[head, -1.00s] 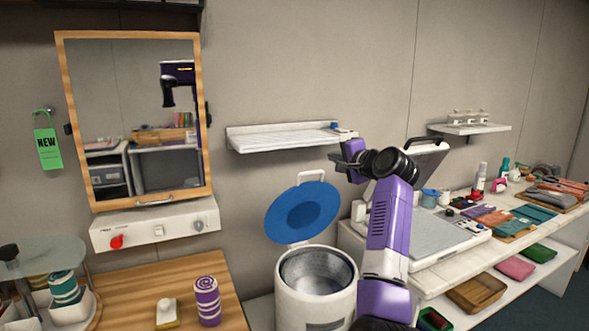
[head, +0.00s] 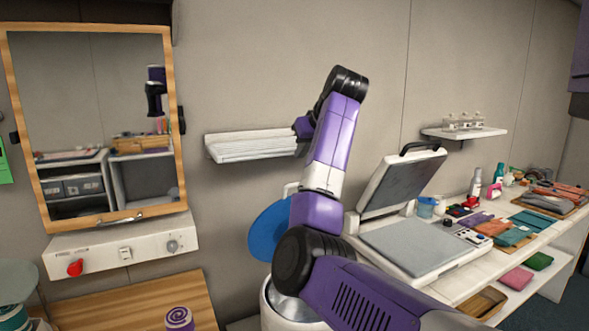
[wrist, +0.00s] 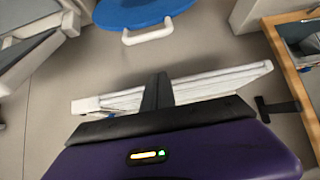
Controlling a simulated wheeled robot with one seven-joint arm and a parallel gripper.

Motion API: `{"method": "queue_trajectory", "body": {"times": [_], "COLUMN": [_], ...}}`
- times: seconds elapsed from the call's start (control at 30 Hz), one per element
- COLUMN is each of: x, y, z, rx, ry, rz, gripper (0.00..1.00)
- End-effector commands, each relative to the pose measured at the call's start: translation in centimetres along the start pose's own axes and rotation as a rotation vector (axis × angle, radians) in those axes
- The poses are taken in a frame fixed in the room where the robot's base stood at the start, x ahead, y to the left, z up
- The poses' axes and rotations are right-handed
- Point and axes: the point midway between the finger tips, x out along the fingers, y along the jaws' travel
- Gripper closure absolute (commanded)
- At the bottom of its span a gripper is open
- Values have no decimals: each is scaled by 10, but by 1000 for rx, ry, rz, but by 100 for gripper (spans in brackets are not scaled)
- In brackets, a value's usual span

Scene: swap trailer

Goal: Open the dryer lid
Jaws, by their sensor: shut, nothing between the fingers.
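The dryer is a white drum (head: 272,312) with a metal inside, mostly hidden behind my arm in the head view. Its blue round lid (head: 265,230) stands raised, tilted up against the wall side, with its right part covered by my arm. In the wrist view the lid (wrist: 145,8) is at the top edge, with its white handle (wrist: 149,34) facing me. My gripper (wrist: 158,92) is shut and empty, apart from the handle. In the head view its fingertips are hidden by my arm near the wall shelf.
A white wall shelf (head: 250,147) is close to my gripper; it also shows in the wrist view (wrist: 215,83). A heat press (head: 420,245) with its top raised stands on the white table to the right. A wood-framed mirror (head: 100,120) hangs at left.

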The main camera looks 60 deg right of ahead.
Motion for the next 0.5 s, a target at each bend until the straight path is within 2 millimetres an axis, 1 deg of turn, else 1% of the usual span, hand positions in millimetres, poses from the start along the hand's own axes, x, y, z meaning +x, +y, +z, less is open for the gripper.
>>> {"method": "queue_trajectory", "body": {"times": [0.17,0.3,0.5], "x": [22,47,77], "y": [-1,-2,-1], "z": [0,-1,-1], "rx": [-1,-1,0], "ry": [-4,-3,-1], "rz": [-3,-3,-2], "gripper": [100,100,100]}}
